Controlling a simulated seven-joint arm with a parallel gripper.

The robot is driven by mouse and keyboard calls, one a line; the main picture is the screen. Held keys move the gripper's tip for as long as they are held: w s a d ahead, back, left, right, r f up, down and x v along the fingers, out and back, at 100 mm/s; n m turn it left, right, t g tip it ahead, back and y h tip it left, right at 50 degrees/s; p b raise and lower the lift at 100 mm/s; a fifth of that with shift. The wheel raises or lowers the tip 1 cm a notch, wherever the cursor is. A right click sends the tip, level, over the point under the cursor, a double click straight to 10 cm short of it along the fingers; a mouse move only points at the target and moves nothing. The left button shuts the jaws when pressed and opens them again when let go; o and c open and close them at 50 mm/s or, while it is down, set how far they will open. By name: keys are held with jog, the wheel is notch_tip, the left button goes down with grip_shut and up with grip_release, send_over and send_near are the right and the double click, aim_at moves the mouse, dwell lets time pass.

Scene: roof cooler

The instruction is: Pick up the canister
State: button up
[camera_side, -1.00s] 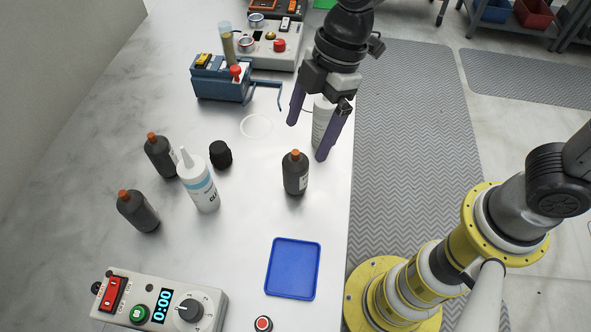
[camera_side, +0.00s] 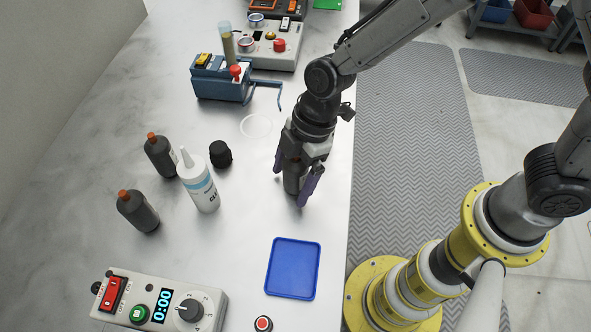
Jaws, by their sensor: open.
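A short black lidded container (camera_side: 220,154), the thing most like a canister, stands upright on the metal table, left of my gripper and apart from it. My gripper (camera_side: 290,188) points down with its two purple fingers open. A dark bottle (camera_side: 292,183) stands between the fingers in this view; its orange cap is hidden by my gripper. I cannot tell whether the fingers touch it.
Two dark bottles with orange caps (camera_side: 160,156) (camera_side: 138,211) and a white nozzle bottle (camera_side: 199,181) stand left. A blue tray (camera_side: 293,268) lies in front. A control box (camera_side: 160,300) is front left; a blue device (camera_side: 221,79) stands behind.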

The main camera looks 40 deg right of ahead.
aim_at(290, 169)
grip_shut()
dwell(0.5)
jog(key=shift+r, duration=0.5)
notch_tip(290, 169, up, 2)
jog(key=shift+w+r, duration=0.1)
jog(key=s+d+r, duration=0.9)
jog(key=s, duration=0.1)
jog(key=shift+s+d+r, duration=0.2)
jog(key=shift+s+r, duration=0.05)
jog(key=shift+r, duration=0.15)
